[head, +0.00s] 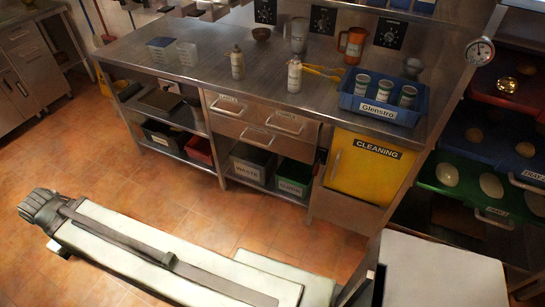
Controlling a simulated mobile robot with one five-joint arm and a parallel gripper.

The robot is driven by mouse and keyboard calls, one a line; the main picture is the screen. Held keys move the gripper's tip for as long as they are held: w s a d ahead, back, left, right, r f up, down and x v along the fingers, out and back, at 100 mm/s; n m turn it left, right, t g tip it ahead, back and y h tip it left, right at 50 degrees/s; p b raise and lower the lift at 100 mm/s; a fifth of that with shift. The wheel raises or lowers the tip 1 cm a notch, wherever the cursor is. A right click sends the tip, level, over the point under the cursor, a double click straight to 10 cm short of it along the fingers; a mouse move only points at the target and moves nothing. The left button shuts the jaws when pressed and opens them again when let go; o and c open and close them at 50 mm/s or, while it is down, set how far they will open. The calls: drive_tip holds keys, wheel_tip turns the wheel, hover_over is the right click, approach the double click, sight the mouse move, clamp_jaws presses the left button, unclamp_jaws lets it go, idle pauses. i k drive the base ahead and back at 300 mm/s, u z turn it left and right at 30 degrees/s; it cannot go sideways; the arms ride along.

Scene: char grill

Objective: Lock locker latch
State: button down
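The yellow locker door (366,172), labelled CLEANING, is at the right end of the steel counter and looks closed. A thin upright handle (335,165) runs down its left side. A small dark part (322,157) sits on the frame left of the door; it may be the latch, but it is too small to tell its position.
The steel counter (150,30) carries bottles, an orange jug (352,45) and a blue tray (384,100) of cans above the locker. Drawers (257,120) are left of it. A rack with coloured bins (470,187) stands right. Orange floor (175,205) in front is open.

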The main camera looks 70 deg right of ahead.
sight(316, 168)
drive_tip(key=z, duration=0.2)
drive_tip(key=i, duration=1.25)
drive_tip(key=z, duration=0.75)
drive_tip(key=k, duration=0.9)
drive_tip(key=z, duration=0.15)
drive_tip(key=i, duration=0.9)
drive_tip(key=u, duration=0.1)
